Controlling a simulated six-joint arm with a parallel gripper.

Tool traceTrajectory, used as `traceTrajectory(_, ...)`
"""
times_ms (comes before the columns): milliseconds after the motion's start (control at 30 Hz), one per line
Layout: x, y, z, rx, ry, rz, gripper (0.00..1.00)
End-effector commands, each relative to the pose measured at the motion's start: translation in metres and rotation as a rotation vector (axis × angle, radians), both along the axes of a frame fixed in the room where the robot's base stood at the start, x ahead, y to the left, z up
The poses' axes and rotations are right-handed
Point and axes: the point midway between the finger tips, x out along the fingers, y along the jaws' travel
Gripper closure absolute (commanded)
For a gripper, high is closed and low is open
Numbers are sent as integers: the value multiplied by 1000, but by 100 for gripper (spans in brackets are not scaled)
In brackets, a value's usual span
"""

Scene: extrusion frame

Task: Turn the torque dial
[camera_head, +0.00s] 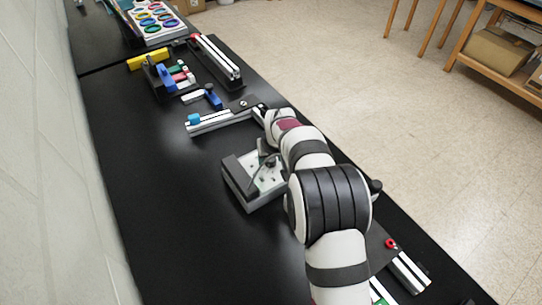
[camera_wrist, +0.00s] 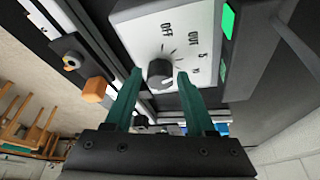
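The torque dial (camera_wrist: 160,73) is a round dark grey knob on a white panel (camera_wrist: 188,40) in the wrist view. The panel carries tick marks and lettering, of which "OFF" is readable. My gripper (camera_wrist: 160,76) has two teal fingers that stand apart, one on each side of the dial in the picture. Whether the fingertips touch the dial, I cannot tell. In the head view my arm covers much of the middle of the bench, and the dial cannot be made out there.
An orange block (camera_wrist: 95,90) and a green patch (camera_wrist: 228,20) flank the panel in the wrist view. In the head view, a grey box (camera_head: 240,190) stands beside my arm on the black bench (camera_head: 160,210). The bench is clear to the left, along the wall.

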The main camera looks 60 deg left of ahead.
Motion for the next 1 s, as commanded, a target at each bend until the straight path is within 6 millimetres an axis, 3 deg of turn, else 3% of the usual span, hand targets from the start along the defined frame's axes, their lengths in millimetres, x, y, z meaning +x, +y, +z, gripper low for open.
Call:
traceTrajectory(67,0,0,0,2,-1,0,29)
traceTrajectory(433,0,-2,9,4,-3,1,29)
traceTrajectory(567,-4,-11,37,7,-6,1,29)
traceTrajectory(800,-15,-39,108,7,-4,1,29)
traceTrajectory(1000,-20,-53,141,4,-3,1,29)
